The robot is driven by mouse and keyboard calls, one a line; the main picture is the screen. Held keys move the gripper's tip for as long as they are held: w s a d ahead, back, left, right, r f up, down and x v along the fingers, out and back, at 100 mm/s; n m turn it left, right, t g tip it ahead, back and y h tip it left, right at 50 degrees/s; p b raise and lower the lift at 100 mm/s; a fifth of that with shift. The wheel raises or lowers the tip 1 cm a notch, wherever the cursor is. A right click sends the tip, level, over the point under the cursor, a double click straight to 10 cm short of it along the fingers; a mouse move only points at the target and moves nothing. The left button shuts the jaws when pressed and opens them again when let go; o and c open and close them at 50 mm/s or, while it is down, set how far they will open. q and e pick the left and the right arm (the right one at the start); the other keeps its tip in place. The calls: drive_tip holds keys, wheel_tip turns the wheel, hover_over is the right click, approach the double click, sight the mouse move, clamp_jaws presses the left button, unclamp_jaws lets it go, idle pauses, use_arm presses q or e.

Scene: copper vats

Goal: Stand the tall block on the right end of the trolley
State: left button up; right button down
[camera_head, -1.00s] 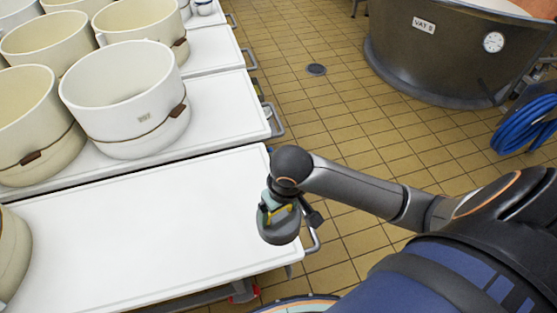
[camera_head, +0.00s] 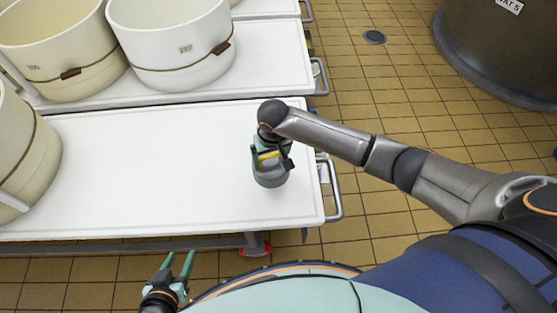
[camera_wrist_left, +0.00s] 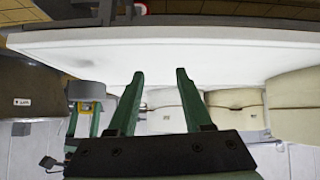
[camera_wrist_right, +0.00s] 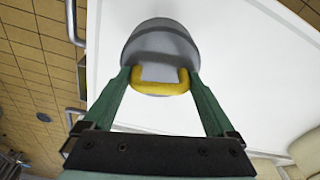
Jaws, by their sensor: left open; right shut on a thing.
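The tall block shows as a grey round-sided piece (camera_head: 271,178) with a yellow handle (camera_wrist_right: 160,88). My right gripper (camera_head: 269,161) is shut on it from above, with one finger at each side of the handle. The block looks upright and is over the right end of the white trolley (camera_head: 150,170). I cannot tell whether its underside touches the top. It also shows at the left in the left wrist view (camera_wrist_left: 88,91). My left gripper (camera_head: 180,258) is open and empty, in front of the trolley's near edge.
A cream vat (camera_head: 35,155) stands on the trolley's left end; the top between it and the block is bare. Behind is another trolley with a white vat (camera_head: 170,55). A metal handle (camera_head: 333,190) sticks out at the trolley's right edge. Tiled floor lies to the right.

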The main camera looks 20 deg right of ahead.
sight(270, 162)
drive_tip(key=shift+w+a+f+b, duration=0.1)
drive_tip(key=shift+w+f+b, duration=0.25)
drive_tip(key=shift+f+b, duration=0.7)
drive_tip(key=shift+b, duration=0.25)
drive_tip(key=shift+f+b, duration=0.6)
drive_tip(key=shift+b, duration=0.2)
use_arm(q)
drive_tip(key=shift+h, duration=0.3)
drive_tip(key=shift+w+d+f+b, duration=0.25)
drive_tip(key=shift+d+f+b, duration=0.25)
drive_tip(key=shift+f, duration=0.45)
drive_tip(key=shift+w+d+f+b, duration=0.25)
drive_tip(key=shift+d+f, duration=0.3)
drive_tip(key=shift+f, duration=0.35)
use_arm(e)
drive_tip(key=shift+f, duration=0.55)
use_arm(q)
drive_tip(key=shift+m, duration=0.3)
drive_tip(key=shift+r, duration=0.15)
drive_tip(key=shift+f, duration=0.2)
use_arm(e)
drive_tip(key=shift+f, duration=0.7)
